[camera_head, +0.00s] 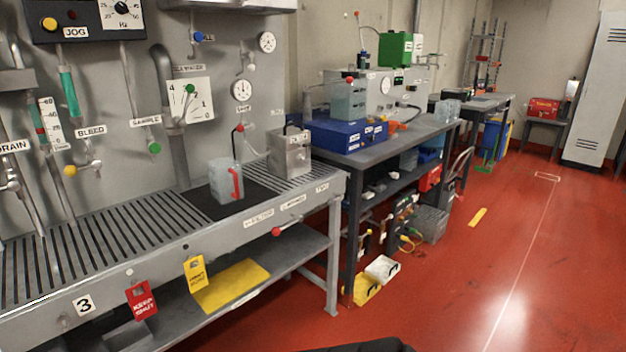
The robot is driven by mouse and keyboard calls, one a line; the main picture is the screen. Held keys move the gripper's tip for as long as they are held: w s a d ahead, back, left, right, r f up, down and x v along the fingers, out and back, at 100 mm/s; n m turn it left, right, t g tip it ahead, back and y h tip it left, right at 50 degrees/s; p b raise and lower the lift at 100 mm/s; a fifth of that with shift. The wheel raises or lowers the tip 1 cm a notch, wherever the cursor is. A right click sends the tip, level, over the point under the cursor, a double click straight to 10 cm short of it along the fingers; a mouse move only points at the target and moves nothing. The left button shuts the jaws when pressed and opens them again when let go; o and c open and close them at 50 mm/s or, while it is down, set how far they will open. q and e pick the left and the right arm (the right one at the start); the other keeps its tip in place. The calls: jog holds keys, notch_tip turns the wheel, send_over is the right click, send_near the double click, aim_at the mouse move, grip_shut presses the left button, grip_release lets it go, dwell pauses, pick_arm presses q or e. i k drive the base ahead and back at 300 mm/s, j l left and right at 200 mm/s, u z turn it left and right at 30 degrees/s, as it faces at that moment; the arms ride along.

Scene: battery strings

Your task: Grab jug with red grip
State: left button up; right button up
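A translucent grey jug (222,182) with a red grip (236,184) stands upright on a black mat (202,203) on the slatted bench at the left. Its red grip is on the right side, toward the bench's front edge. Neither of my grippers shows in the head view. A dark shape at the bottom edge of the picture is too cut off to identify.
A grey metal container (290,155) stands right of the jug. Valves and pipes hang from the wall panel behind. A red-knobbed lever (277,231) juts from the bench front. Another bench (400,151) stands farther right. The red floor (480,270) is open at right.

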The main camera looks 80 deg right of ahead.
aim_at(226, 179)
jog(key=z, duration=2.15)
